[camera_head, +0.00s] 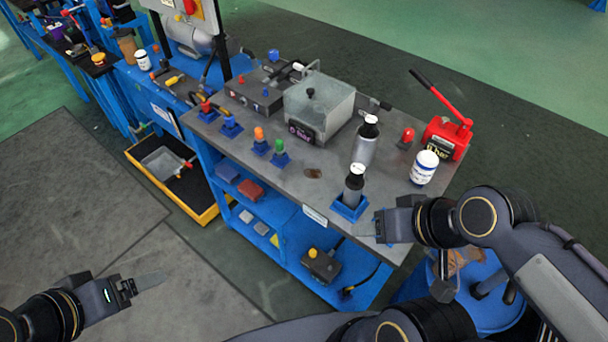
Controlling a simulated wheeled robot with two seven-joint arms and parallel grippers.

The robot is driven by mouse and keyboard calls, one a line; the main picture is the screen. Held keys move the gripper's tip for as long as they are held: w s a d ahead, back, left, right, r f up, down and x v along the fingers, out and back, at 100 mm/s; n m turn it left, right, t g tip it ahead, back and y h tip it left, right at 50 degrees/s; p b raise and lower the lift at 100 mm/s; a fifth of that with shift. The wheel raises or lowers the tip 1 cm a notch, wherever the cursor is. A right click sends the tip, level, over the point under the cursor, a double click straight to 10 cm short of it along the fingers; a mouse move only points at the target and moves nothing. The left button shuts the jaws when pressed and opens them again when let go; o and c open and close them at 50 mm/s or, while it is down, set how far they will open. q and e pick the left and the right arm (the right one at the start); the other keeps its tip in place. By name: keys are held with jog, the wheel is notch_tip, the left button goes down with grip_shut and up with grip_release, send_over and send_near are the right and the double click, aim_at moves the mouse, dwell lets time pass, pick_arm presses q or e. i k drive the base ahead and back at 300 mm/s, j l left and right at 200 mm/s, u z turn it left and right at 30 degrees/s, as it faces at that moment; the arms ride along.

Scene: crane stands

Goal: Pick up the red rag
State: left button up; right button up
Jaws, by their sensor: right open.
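The red rag (251,190) looks like a small folded dark-red cloth. It lies on the upper shelf under the blue workbench, beside a folded blue cloth (228,173). My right gripper (380,226) is open over the front right corner of the bench top, right of the black-and-grey bottle in the blue holder and well away from the rag. My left gripper (150,281) is low at the left, over the floor mat and apart from the rag. Its jaw opening is not clear from this angle.
The bench top (322,193) carries bottles (364,145), a clear-lidded box (318,104), a red lever press (447,137) and several small coloured knobs. Grey cloths (245,216) lie on the shelf below the rag. A yellow-rimmed tray (207,215) stands on the floor left of the shelves.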

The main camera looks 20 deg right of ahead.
aim_at(252, 190)
jog(key=i+j, duration=0.25)
jog(key=i+j+z, duration=0.2)
jog(key=z, duration=0.2)
jog(key=i+j+z, duration=0.15)
jog(key=z, duration=0.3)
jog(key=i+j+z, duration=0.1)
jog(key=j+z, duration=0.3)
jog(key=z, duration=0.4)
